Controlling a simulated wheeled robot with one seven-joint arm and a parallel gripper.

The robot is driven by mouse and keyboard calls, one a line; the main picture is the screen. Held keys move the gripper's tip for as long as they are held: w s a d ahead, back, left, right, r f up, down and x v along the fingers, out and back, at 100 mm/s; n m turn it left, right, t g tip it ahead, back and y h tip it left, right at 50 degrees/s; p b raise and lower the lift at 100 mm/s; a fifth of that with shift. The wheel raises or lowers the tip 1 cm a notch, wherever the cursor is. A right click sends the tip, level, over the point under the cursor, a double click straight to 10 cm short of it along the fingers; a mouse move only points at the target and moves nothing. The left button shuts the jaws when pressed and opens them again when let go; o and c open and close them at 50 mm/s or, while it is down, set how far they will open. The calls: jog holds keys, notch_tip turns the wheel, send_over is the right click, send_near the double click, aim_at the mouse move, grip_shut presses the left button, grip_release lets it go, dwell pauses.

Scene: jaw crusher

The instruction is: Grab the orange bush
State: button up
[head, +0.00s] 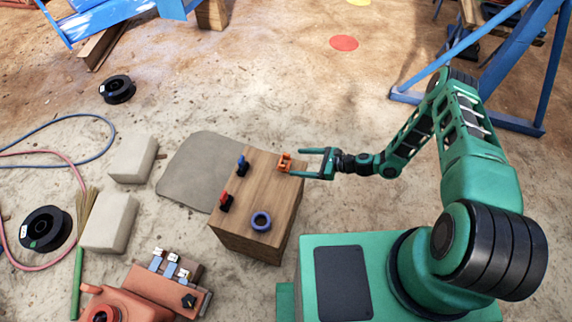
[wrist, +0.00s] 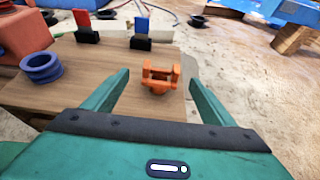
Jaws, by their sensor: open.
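The orange bush (head: 285,162) is a small, notched orange piece on the right part of the top of a wooden block (head: 259,183). In the wrist view the orange bush (wrist: 158,78) stands near the table edge, with raised sides and a gap in its middle. My gripper (head: 299,163) is open, with its two green fingers pointing left at the bush. In the wrist view the bush shows between the fingertips, with a gap on each side, and neither finger touches it. I cannot tell the exact height of the fingers over the block.
A blue ring (head: 261,221), a red piece (head: 226,202) and a blue piece (head: 242,166), both on black bases, share the block top. An orange machine (head: 150,290) stands at the lower left.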

jog(key=shift+x, duration=4)
jog(key=shift+d, duration=0.1)
jog(key=c, duration=1.3)
